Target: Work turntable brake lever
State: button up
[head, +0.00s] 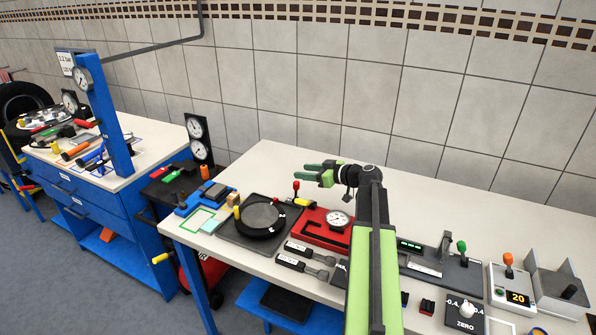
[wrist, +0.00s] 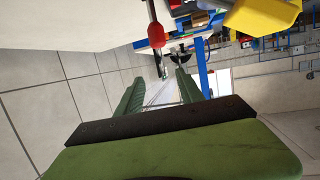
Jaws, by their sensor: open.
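The turntable (head: 240,240) is a dark square plate with a black ring on the bench, left of my arm. A lever with a red knob (head: 296,187) stands upright at its back right, and a yellow knob (head: 237,212) stands at its left edge. Neither is marked as the brake lever. My gripper (head: 300,171) is open and empty, just above the red knob in the head view, fingers pointing left. In the wrist view the red knob (wrist: 155,33) is beyond the side of the fingers, not between them. A large yellow handle (wrist: 262,15) is nearby there.
A red fixture with a dial gauge (head: 337,219) sits right of the turntable. Several other devices with levers stand farther right, including a green-knobbed one (head: 462,247). A tiled wall (head: 300,80) rises behind the bench. The bench top behind my gripper is clear.

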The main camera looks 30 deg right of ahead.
jog(key=s+d+r+p, duration=0.3)
jog(key=s+d+r, duration=0.1)
jog(key=s, duration=0.3)
jog(key=shift+d+r+p, duration=0.35)
jog(key=shift+d+r, duration=0.05)
jog(key=shift+r, duration=0.05)
